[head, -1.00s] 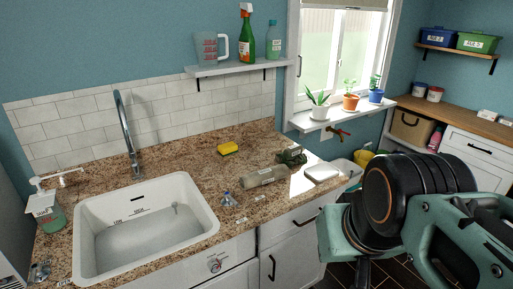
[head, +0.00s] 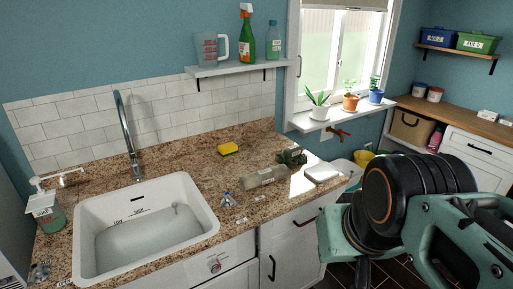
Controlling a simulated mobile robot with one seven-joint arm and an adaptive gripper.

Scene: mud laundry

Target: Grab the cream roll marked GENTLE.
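A pale cream-grey roll (head: 265,176) lies on its side on the granite counter (head: 185,160), right of the sink. Any marking on it is too small to read, so I cannot confirm the word GENTLE. A dark green object (head: 292,157) sits close behind its right end; I cannot tell whether they touch. My arm's black and teal links fill the lower right of the head view, apart from the roll. My gripper's fingers do not show.
The white sink (head: 88,212) with a tall faucet (head: 127,135) is at left. A yellow sponge (head: 229,148), a small clear-and-blue item (head: 229,200) and a white flat object (head: 322,172) lie around the roll. A shelf (head: 235,69) and potted plants are behind. Bare counter lies left of the roll.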

